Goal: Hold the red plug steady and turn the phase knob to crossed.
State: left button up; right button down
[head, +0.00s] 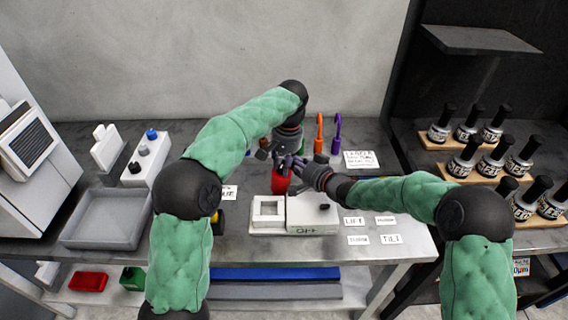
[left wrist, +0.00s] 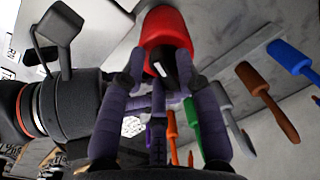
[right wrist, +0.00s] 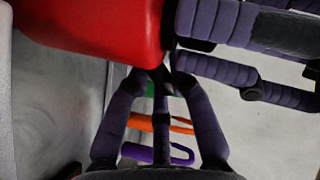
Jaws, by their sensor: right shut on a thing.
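The red plug (head: 280,183) stands at the white fixture in the middle of the bench. In the left wrist view the red plug (left wrist: 165,32) has a black knob (left wrist: 168,66) with a white mark on its end face. My left gripper (head: 283,160) is above the plug. Its fingers (left wrist: 165,75) are spread on either side of the knob; contact is not clear. My right gripper (head: 302,172) reaches in from the right. In the right wrist view its fingertips (right wrist: 158,76) are closed at the edge of the red plug (right wrist: 90,25).
A grey tray (head: 105,218) and a white box with knobs (head: 147,160) are at left. Coloured tools (head: 319,133) stand behind.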

pick_arm(q)
grip_shut()
jog(key=m, duration=0.4)
jog(key=shift+a+m, duration=0.15)
jog(key=shift+m, duration=0.25)
jog(key=m, duration=0.5)
jog(key=shift+a+m, duration=0.15)
jog(key=shift+m, duration=0.15)
jog(key=m, duration=0.6)
jog(key=shift+w+a+r, duration=0.1)
jog(key=shift+w, duration=0.05)
jog(key=m, duration=0.5)
jog(key=shift+w+m, duration=0.15)
jog(key=shift+m, duration=0.15)
jog(key=shift+a, duration=0.1)
